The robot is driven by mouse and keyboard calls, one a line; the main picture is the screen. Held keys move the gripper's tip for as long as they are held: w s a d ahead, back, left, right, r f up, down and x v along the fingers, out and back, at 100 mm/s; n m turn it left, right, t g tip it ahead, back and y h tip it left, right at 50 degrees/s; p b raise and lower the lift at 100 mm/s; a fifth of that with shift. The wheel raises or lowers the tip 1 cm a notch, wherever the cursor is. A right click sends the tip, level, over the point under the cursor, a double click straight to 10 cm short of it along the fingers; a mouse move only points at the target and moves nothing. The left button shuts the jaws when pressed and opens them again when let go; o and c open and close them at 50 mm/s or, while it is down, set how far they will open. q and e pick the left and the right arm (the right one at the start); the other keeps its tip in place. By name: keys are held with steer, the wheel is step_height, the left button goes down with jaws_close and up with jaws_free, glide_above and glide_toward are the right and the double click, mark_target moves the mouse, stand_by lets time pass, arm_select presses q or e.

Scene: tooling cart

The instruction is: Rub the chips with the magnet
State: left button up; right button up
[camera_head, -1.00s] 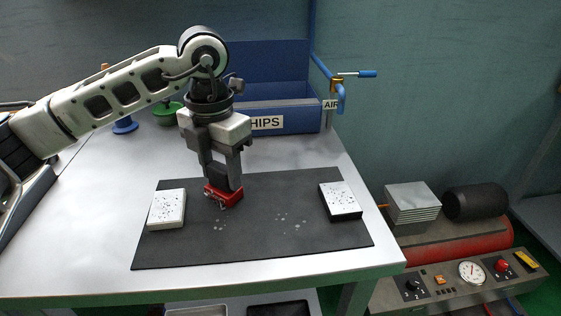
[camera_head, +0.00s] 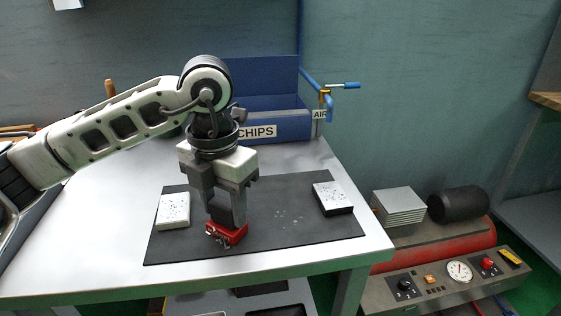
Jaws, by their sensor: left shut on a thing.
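My left gripper (camera_head: 226,222) points down over the dark mat (camera_head: 262,248) and is shut on a red magnet (camera_head: 232,235). Small bright bits cling along the magnet's lower front edge. The magnet is at or just above the mat; I cannot tell whether it touches. A patch of loose chips (camera_head: 289,216) lies on the mat to the right of the magnet. Any chips under or behind the magnet are hidden. My right gripper is not in view.
A white speckled block (camera_head: 174,208) lies on the mat's left side, and a white-topped block with a dark base (camera_head: 332,196) on its right. A blue bin labelled CHIPS (camera_head: 285,127) and a blue-handled air valve (camera_head: 343,86) stand behind. A red compressor (camera_head: 440,247) sits right of the table.

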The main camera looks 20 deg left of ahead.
arm_select(q)
steer(key=shift+s+d, duration=0.25)
steer(key=shift+s, duration=0.15)
step_height(320, 180, up, 3)
steer(key=shift+s+f+p, duration=0.1)
steer(key=shift+p, duration=0.65)
step_height(320, 180, up, 3)
steer(key=shift+f+p, duration=0.1)
steer(key=shift+p, duration=0.9)
steer(key=shift+r+p, duration=0.55)
steer(key=shift+r, duration=0.25)
steer(key=shift+r+p, duration=0.3)
steer(key=shift+r, duration=0.2)
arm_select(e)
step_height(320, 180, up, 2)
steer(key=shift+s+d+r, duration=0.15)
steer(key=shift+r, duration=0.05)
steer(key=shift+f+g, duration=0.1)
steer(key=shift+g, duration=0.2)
